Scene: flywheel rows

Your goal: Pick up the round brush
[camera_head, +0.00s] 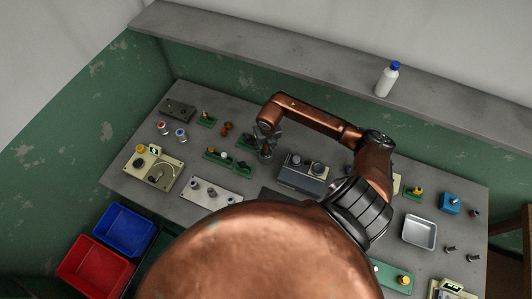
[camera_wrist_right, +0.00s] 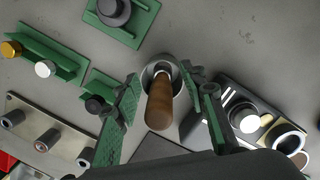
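In the right wrist view, a brown wooden handle (camera_wrist_right: 160,108), which looks like the round brush's, points up toward the camera from a round metal cup (camera_wrist_right: 166,72). Its bristle end is hidden. My right gripper (camera_wrist_right: 165,98) is open, with one green-padded finger on each side of the handle and visible gaps between. In the head view, my right gripper (camera_head: 266,138) points down over the back-left middle of the table, with the cup (camera_head: 266,154) just below it. The brush cannot be made out there. My left gripper is not in view.
Green holders (camera_head: 228,160) with knobs stand close left of the gripper, and a grey box with dials (camera_head: 302,172) stands close right. A metal tray (camera_head: 420,232) lies at the right. Blue (camera_head: 123,229) and red (camera_head: 93,266) bins sit left. A white bottle (camera_head: 387,80) stands on the ledge.

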